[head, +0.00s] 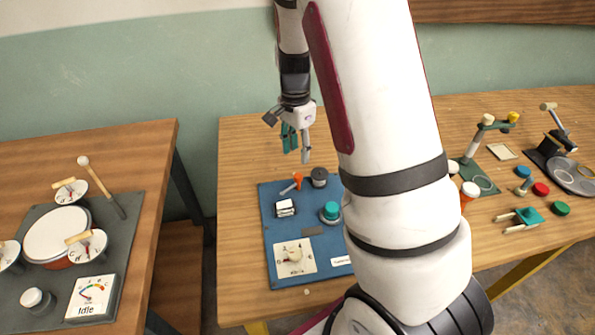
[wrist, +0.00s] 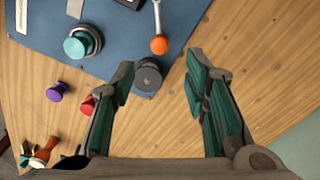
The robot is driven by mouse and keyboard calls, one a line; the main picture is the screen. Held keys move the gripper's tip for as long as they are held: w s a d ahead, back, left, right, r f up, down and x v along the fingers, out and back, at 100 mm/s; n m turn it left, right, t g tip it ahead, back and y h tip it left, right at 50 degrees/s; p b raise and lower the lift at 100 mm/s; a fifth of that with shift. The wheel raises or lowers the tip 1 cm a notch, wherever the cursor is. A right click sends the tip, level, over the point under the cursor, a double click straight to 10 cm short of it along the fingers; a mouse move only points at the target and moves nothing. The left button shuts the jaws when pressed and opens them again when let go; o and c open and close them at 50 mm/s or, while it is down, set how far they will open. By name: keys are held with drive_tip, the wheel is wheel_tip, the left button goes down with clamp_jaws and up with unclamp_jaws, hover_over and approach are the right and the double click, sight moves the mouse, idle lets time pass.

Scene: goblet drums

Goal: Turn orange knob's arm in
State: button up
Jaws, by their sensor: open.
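The orange knob (head: 298,177) is at the back of the blue panel (head: 268,235), with a thin metal arm (head: 288,188) reaching from it toward the front left. In the wrist view the orange knob (wrist: 159,44) is a round ball at the panel's edge, and its metal arm (wrist: 156,14) runs to the top of the picture. My gripper (head: 297,160) is open and empty in the air above the back of the panel. In the wrist view its fingers (wrist: 160,85) are spread, with the orange knob beyond and between them, not touched.
A dark grey knob (head: 319,177) stands just right of the orange knob. A teal button (head: 330,210), a white switch block (head: 285,207) and a dial (head: 294,257) share the panel. More devices stand on the right; a drum board (head: 60,235) lies on the left table.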

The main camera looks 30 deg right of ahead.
sight(298, 174)
wheel_tip(298, 174, down, 8)
drive_tip(key=shift+s+f, duration=0.15)
drive_tip(key=shift+f, duration=0.05)
clamp_jaws()
